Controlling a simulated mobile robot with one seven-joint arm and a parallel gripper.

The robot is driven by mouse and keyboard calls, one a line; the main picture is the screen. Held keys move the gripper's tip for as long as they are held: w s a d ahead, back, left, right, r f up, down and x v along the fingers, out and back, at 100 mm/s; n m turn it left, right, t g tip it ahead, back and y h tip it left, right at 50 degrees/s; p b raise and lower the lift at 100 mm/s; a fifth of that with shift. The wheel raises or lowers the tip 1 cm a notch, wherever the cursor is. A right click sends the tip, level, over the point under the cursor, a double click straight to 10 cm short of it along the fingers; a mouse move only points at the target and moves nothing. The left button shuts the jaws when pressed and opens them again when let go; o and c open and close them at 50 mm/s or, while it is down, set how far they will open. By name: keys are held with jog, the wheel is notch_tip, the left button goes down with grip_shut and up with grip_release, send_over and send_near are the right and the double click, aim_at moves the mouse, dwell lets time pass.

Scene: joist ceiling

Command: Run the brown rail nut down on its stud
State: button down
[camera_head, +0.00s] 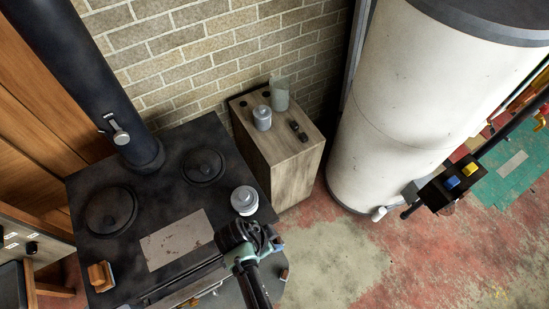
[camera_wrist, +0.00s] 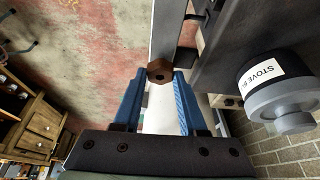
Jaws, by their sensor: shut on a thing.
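In the wrist view the brown hexagonal rail nut (camera_wrist: 160,70) sits between the tips of my gripper's blue fingers (camera_wrist: 160,82). The gripper is shut on it. A dark round centre shows in the nut's near face. I cannot make out the stud or how far the nut is on it. A long grey bar (camera_wrist: 166,32) runs away behind the nut. In the head view my wrist is at the front right corner of the black stove (camera_head: 185,190). The nut and fingertips are hidden there.
A grey lidded jar (camera_head: 244,200) stands on the stove close to my wrist; a jar labelled "STOVE" (camera_wrist: 275,85) shows at right in the wrist view. A wooden cabinet (camera_head: 285,160) and a white cylinder (camera_head: 400,100) stand beyond. Floor (camera_head: 400,260) to the right is open.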

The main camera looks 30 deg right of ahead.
jog(key=shift+m, duration=0.3)
jog(key=shift+w+f+m+g+b, duration=0.1)
jog(key=shift+f+m+g+b, duration=0.1)
jog(key=shift+m+g+b, duration=0.55)
jog(key=shift+r+m, duration=0.15)
jog(key=shift+m, duration=0.7)
